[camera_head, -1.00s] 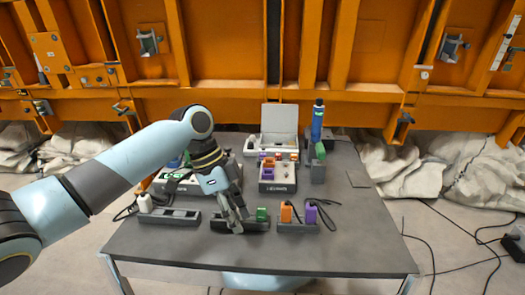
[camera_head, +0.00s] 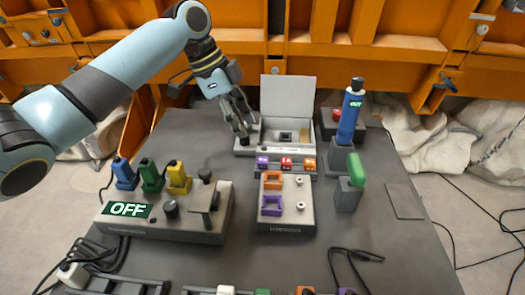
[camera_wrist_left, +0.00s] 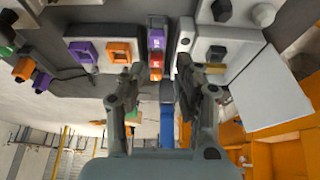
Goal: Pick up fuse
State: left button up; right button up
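No part is clearly marked as the fuse. Small labelled blocks, one purple (camera_head: 262,163), one red (camera_head: 286,163) and one orange (camera_head: 309,164), sit in a row in a grey holder; they also show in the left wrist view as purple (camera_wrist_left: 156,38), red (camera_wrist_left: 155,58) and orange (camera_wrist_left: 155,74). My left gripper (camera_head: 245,127) is over the left side of the open white case (camera_head: 249,145), behind and left of the row. In the left wrist view its fingers (camera_wrist_left: 160,76) are spread, with no held object visible. My right gripper is not in view.
A grey box with orange (camera_head: 272,181) and purple (camera_head: 271,205) square frames stands before the row. An OFF panel (camera_head: 195,228) is at left. A blue bottle (camera_head: 350,112) and green-topped block (camera_head: 356,170) stand at right. The case lid (camera_head: 288,95) is raised.

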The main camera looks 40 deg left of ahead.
aim_at(256, 166)
pick_arm(q)
jog(key=x, duration=0.5)
jog(key=shift+s+f+b, duration=0.1)
jog(key=shift+f+b, duration=0.1)
jog(key=shift+b, duration=0.1)
jog(key=x, duration=0.4)
jog(key=shift+s+f, duration=0.15)
jog(key=shift+f, duration=0.15)
jog(key=shift+c, duration=0.2)
grip_shut()
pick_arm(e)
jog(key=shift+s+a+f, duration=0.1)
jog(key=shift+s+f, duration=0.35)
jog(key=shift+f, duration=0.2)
